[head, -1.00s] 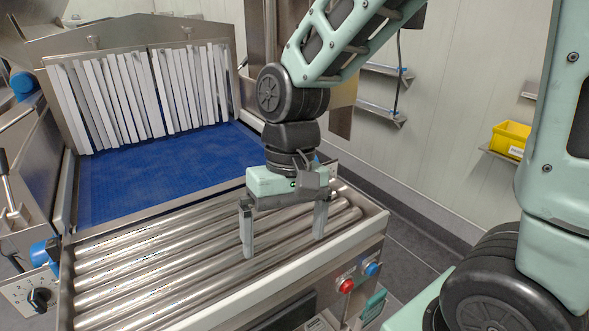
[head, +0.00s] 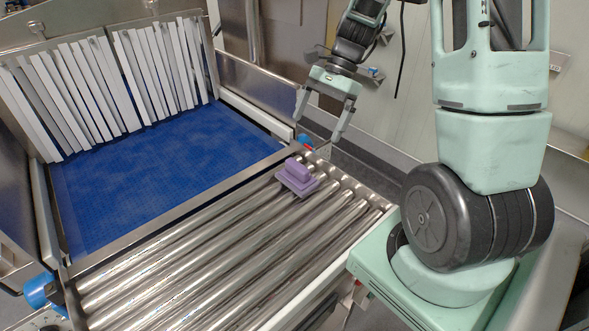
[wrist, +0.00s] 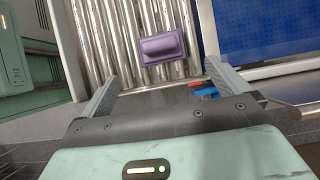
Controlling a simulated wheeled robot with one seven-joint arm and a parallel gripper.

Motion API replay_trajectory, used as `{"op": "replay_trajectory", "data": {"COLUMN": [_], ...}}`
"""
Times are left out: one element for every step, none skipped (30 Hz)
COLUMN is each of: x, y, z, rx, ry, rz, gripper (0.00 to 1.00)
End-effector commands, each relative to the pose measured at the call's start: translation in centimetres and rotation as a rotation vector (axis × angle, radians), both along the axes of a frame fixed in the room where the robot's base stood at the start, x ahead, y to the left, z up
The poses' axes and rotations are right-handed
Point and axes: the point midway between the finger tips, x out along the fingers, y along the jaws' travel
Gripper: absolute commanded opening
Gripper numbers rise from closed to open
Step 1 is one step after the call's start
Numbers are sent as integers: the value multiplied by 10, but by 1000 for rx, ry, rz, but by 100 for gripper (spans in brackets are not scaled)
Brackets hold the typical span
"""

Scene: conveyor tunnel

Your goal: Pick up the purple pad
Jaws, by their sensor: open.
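The purple pad (head: 297,177) lies on the metal rollers near their far right end, close to the blue belt, with a raised block on its top. In the wrist view the pad (wrist: 162,48) shows beyond my fingertips, roughly between their lines. My gripper (head: 318,130) is open and empty. It hangs above and beyond the roller end, behind the pad in the head view, and does not touch it. The wrist view shows both fingers (wrist: 160,80) spread apart with nothing between them.
The roller bed (head: 215,260) is otherwise clear. The blue belt (head: 165,170) runs to a tunnel mouth hung with white strips (head: 105,85). Metal side rails edge the conveyor. Red and blue buttons (wrist: 203,87) sit by the roller end near my gripper.

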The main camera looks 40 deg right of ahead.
Motion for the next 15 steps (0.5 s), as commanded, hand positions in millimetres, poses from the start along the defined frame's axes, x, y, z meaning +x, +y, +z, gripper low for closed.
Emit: {"op": "replay_trajectory", "data": {"x": [-2,-2,-2,-2,-2,-2,-2,-2,-2,-2,-2,-2,-2,-2,-2], "y": [7,10,14,18,21,25,28,31,34,36,38,41,42,43,44], "z": [-8,-13,-21,-26,-32,-39,-44,-49,-55,-59,-63,-67,-70,-72,-74], "rx": [4,3,3,3,3,4,3,3,3,1,2,1,1,1,0], "ry": [6,6,5,6,5,6,6,5,4,4,4,2,2,1,1], "rz": [3,4,3,3,5,4,4,5,5,6,5,4,5,5,5], "gripper": [100,100,100,100,100,100,100,100,100,100,100,100,100,100,100]}}
